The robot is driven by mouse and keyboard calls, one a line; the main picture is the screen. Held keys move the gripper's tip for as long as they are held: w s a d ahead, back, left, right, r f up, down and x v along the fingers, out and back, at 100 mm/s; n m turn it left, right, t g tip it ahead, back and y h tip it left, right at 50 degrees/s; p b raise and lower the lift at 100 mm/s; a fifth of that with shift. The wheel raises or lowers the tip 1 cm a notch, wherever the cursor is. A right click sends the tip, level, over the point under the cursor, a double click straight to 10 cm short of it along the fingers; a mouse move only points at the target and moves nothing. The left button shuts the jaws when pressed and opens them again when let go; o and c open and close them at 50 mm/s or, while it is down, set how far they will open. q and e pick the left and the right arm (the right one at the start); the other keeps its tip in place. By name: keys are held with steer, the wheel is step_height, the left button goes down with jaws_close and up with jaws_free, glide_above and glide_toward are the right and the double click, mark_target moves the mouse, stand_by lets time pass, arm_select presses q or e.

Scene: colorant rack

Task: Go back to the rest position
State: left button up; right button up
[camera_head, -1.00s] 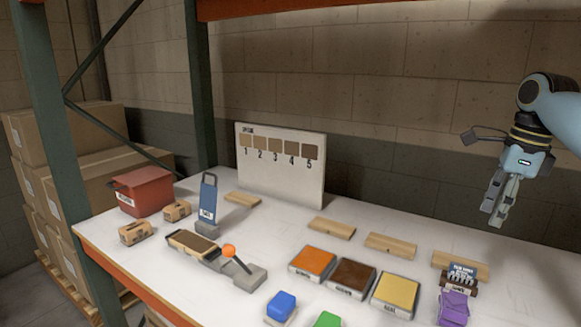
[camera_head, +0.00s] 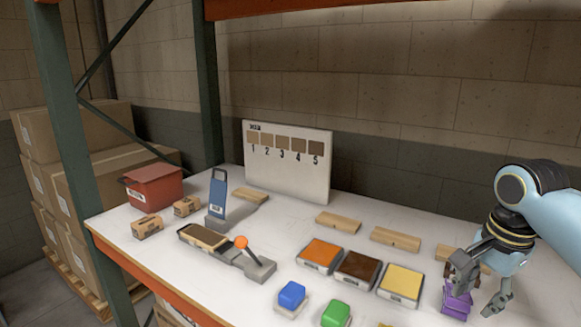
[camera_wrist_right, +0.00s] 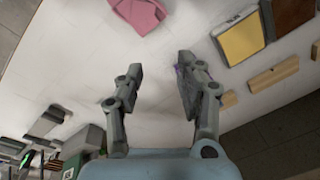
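My right gripper (camera_head: 478,288) is at the right of the head view, low over the right end of the white table. Its fingers are spread with nothing between them; the right wrist view also shows them apart (camera_wrist_right: 157,80). A purple block (camera_head: 457,300) is beside and partly behind the left finger in the head view. In the wrist view a sliver of purple shows by the right finger; I cannot tell whether they touch. My left gripper is not in view.
On the table (camera_head: 385,285) are orange (camera_head: 321,253), brown (camera_head: 358,268) and yellow (camera_head: 402,281) pads, blue (camera_head: 292,293) and green (camera_head: 336,313) blocks, wooden blocks (camera_head: 395,239), a lever device (camera_head: 250,262) and a red bin (camera_head: 153,187). A numbered board (camera_head: 288,175) stands behind.

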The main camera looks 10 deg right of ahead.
steer(key=s+a+n+t, duration=0.1)
steer(key=s+a+n, duration=0.4)
steer(key=s+n, duration=0.4)
steer(key=s+a+n+t, duration=0.1)
steer(key=s+a+n, duration=0.5)
steer(key=s, duration=0.6)
steer(key=s+d+f+g+b, duration=0.2)
steer(key=f+b, duration=0.9)
steer(key=f, duration=2.6)
steer(key=s+d+f+b, duration=0.1)
steer(key=s+f+b, duration=0.4)
steer(key=s+f, duration=0.4)
steer(key=s+d+f+b, duration=0.1)
steer(key=s+f+b, duration=0.4)
steer(key=f, duration=1.2)
steer(key=s, duration=0.4)
steer(key=shift+s+d+f+n, duration=0.15)
steer(key=shift+s+d+n, duration=0.05)
steer(key=shift+n, duration=0.1)
steer(key=shift+g, duration=0.3)
